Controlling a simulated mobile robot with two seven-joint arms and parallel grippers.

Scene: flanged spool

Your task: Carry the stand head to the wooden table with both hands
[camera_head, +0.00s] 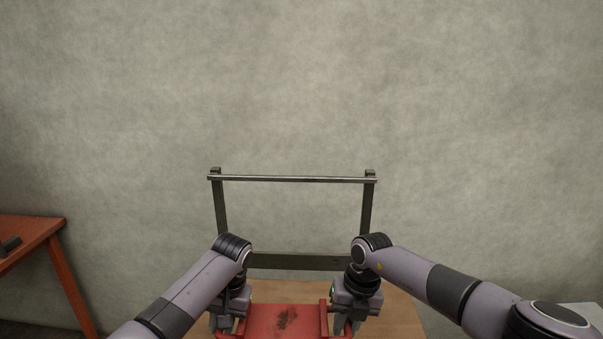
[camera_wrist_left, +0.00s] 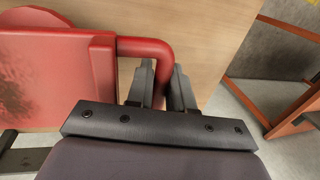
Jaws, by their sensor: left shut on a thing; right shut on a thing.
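The stand head, a red piece with a dark scuffed patch (camera_head: 283,322), lies between my two grippers at the bottom of the head view. Its red plate also shows in the left wrist view (camera_wrist_left: 95,75), with a bent bar handle at its side. My left gripper (camera_head: 228,326) is shut on the left handle, its fingers (camera_wrist_left: 160,88) on either side of the bar. My right gripper (camera_head: 345,326) is shut on the right side of the head. The wooden table (camera_head: 302,291) is under it; I cannot tell whether the head touches it.
A dark metal frame with a crossbar (camera_head: 292,179) stands behind my grippers by the grey wall. A pale surface shows at the lower right edge.

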